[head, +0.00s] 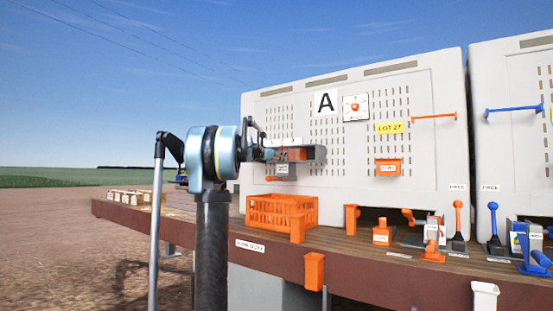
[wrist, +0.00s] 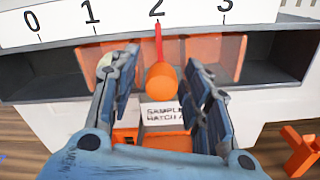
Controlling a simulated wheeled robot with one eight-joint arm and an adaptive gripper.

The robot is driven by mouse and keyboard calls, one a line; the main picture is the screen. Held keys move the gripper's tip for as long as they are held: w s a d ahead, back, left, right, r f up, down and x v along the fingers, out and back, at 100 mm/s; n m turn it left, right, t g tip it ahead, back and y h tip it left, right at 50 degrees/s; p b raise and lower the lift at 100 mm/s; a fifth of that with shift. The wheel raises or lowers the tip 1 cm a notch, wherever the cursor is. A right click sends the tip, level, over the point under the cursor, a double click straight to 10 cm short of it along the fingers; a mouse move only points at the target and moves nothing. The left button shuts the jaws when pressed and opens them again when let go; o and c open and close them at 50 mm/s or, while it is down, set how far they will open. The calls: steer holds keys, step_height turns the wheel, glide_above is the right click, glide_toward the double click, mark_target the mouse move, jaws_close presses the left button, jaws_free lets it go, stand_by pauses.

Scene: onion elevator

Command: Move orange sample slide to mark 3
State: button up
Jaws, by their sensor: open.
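The orange sample slide's round knob (wrist: 161,80) is in the middle of the wrist view, with a thin red pointer rising from it. The pointer's tip stands at mark 2 of the white scale (wrist: 190,14), which reads 0 to 3. Mark 3 (wrist: 225,8) is to the right. My gripper (wrist: 160,72) is open, with one blue finger on each side of the knob and a visible gap to each. In the head view my gripper reaches the slide housing (head: 318,153) on the white wall, and the knob is hidden there.
Orange panels (wrist: 215,55) sit in the slot behind the knob. A white label (wrist: 162,112) is below it. An orange crate (head: 270,212) stands on the wooden deck under my arm. Orange and blue levers (head: 457,215) stand further right. Open air is left of the deck.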

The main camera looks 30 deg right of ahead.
mark_target(294, 154)
jaws_close()
steer(key=shift+s+d, duration=0.45)
steer(key=shift+s, duration=0.6)
steer(key=shift+s+d, duration=0.4)
steer(key=shift+s, duration=0.7)
steer(key=shift+s+d, duration=0.45)
steer(key=shift+s, duration=0.6)
jaws_free()
steer(key=shift+s, duration=0.1)
steer(key=shift+a, duration=0.35)
steer(key=v, duration=1.1)
steer(key=shift+a+f, duration=0.1)
